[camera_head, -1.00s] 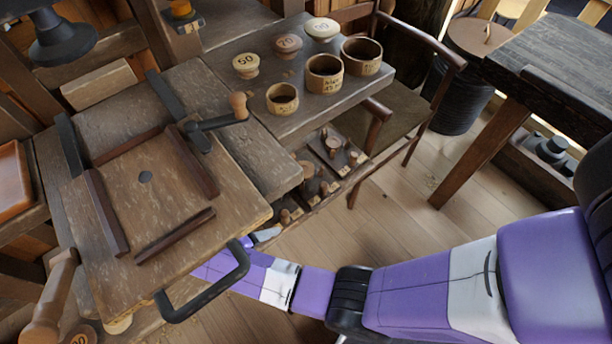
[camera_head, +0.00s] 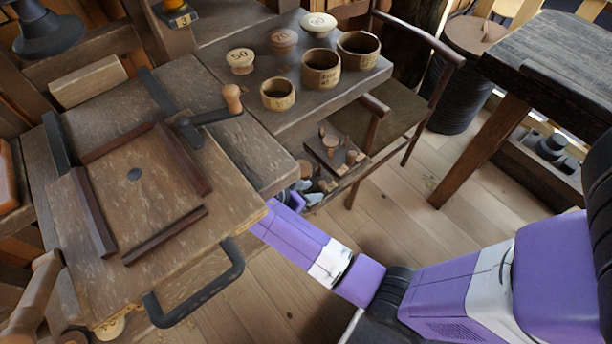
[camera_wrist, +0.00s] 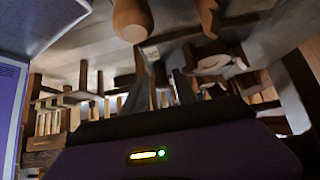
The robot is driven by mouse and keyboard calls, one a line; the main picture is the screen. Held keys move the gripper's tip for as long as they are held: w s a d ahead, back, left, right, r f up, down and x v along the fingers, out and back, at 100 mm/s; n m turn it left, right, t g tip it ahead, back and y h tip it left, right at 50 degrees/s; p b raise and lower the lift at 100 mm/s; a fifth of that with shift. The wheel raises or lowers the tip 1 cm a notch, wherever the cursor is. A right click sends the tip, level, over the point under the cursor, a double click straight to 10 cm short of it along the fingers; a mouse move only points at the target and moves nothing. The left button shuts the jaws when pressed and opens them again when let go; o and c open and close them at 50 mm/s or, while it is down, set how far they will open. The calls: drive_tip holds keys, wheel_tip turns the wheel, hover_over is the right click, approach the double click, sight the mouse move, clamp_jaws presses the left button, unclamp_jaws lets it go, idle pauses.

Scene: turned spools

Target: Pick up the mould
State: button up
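No thing in view is clearly marked as the mould, and I cannot tell which one it is. Three round wooden cups with lettering, one of them this middle cup (camera_head: 321,70), stand upright on the table extension. A square of dark wooden strips (camera_head: 93,212) lies on the board of the bench. My gripper (camera_head: 292,192) is low beside the bench edge, near small turned wooden pieces on a lower shelf, and is partly hidden by the tabletop. In the wrist view my gripper (camera_wrist: 160,88) shows two fingers apart with nothing clearly between them.
Knobs marked with numbers, such as this one (camera_head: 240,61), stand behind the cups. A crank with a wooden grip (camera_head: 232,98) and a black handle (camera_head: 200,291) stick out from the bench. A chair (camera_head: 400,118) and a dark table (camera_head: 550,70) stand right. Floor between is clear.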

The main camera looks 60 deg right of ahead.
sight(318, 187)
drive_tip(key=shift+d+r+x, duration=0.15)
drive_tip(key=shift+x, duration=0.85)
drive_tip(key=shift+d+r+x, duration=0.15)
drive_tip(key=shift+x, duration=0.8)
drive_tip(key=shift+s, duration=0.1)
drive_tip(key=shift+c, duration=0.4)
clamp_jaws()
drive_tip(key=shift+r, duration=0.3)
